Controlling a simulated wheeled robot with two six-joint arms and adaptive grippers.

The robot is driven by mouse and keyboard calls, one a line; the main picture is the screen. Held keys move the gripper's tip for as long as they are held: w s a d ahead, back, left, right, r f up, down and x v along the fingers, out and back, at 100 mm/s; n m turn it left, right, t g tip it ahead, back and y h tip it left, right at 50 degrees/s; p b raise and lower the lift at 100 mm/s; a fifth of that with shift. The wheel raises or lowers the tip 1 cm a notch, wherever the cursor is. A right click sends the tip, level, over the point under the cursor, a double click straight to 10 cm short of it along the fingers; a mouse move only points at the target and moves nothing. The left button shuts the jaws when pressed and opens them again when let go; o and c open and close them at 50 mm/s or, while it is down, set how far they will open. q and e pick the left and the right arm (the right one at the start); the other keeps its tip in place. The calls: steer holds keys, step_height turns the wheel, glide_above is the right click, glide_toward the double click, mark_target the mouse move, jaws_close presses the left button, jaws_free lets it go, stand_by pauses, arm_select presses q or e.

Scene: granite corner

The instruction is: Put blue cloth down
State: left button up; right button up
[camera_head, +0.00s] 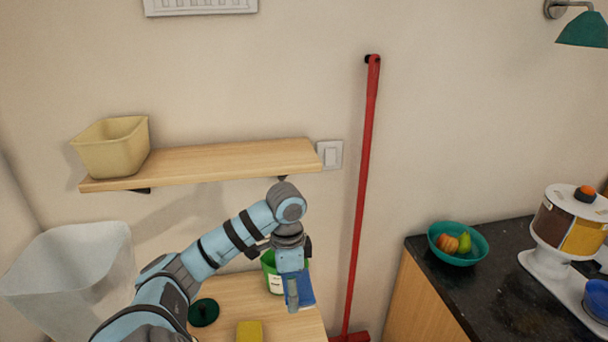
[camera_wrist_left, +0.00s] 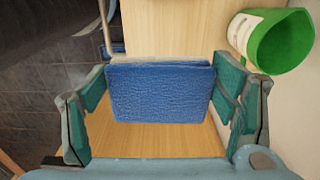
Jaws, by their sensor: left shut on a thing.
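The blue cloth (camera_wrist_left: 160,92) is a folded, textured block between the fingers of my left gripper (camera_wrist_left: 160,105), which is shut on it. In the head view the cloth (camera_head: 304,289) shows beside my left gripper (camera_head: 292,300), over the right part of a small wooden table (camera_head: 222,290). The wooden top (camera_wrist_left: 170,138) also shows beneath the cloth in the left wrist view. I cannot tell whether the cloth touches the table. My right gripper is in neither view.
A green container (camera_head: 273,275) stands close to the cloth. A yellow block (camera_head: 250,332) and a dark green lid (camera_head: 203,312) lie on the table. A shelf (camera_head: 215,160) is above. A white bin (camera_head: 75,275) stands left.

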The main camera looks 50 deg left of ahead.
mark_target(291, 338)
arm_select(q)
step_height(291, 338, down, 17)
steer(key=shift+f+b, duration=0.2)
steer(key=shift+b, duration=0.85)
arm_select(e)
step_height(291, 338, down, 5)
arm_select(q)
steer(key=o, duration=1)
steer(key=shift+o, duration=0.2)
step_height(291, 338, up, 12)
steer(key=p, duration=0.2)
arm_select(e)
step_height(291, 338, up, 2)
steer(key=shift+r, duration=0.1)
arm_select(q)
steer(key=shift+r, duration=0.1)
